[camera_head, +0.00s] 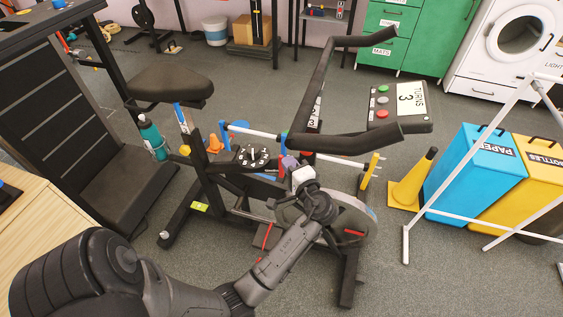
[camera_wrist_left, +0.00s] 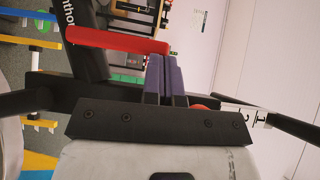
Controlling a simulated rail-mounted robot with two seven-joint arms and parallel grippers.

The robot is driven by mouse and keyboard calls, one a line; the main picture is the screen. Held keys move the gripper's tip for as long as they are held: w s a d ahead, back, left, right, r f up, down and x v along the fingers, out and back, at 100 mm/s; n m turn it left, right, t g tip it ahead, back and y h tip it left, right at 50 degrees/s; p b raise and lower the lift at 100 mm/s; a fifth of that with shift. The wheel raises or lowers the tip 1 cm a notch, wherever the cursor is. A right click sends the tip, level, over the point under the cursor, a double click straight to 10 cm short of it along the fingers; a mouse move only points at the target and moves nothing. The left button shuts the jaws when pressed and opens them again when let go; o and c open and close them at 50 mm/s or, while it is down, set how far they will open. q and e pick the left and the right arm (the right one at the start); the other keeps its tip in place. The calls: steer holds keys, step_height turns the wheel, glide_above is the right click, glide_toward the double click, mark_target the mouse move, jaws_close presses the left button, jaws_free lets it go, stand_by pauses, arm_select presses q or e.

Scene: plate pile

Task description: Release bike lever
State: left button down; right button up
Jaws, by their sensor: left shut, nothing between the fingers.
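The exercise bike stands mid-picture in the head view, with a black seat (camera_head: 170,83), black handlebars (camera_head: 345,139) and a console (camera_head: 402,104). My left gripper (camera_head: 290,162) reaches the middle of its frame from below. In the left wrist view, its two purple fingers (camera_wrist_left: 163,72) are shut together and empty. A red lever-like bar (camera_wrist_left: 115,41) runs across, its right end right by the fingertips; I cannot tell whether they touch. My right gripper is not in view.
A yellow cone (camera_head: 411,178), a blue paper bin (camera_head: 475,168) and white rails (camera_head: 460,219) stand to the right. A wooden desk (camera_head: 40,225) is at lower left. Grey floor is clear at lower right.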

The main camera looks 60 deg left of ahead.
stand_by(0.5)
arm_select(q)
steer(key=d, duration=0.7)
steer(key=shift+s+d+r, duration=0.15)
steer(key=shift+s+d, duration=0.05)
steer(key=shift+d, duration=0.05)
stand_by(0.5)
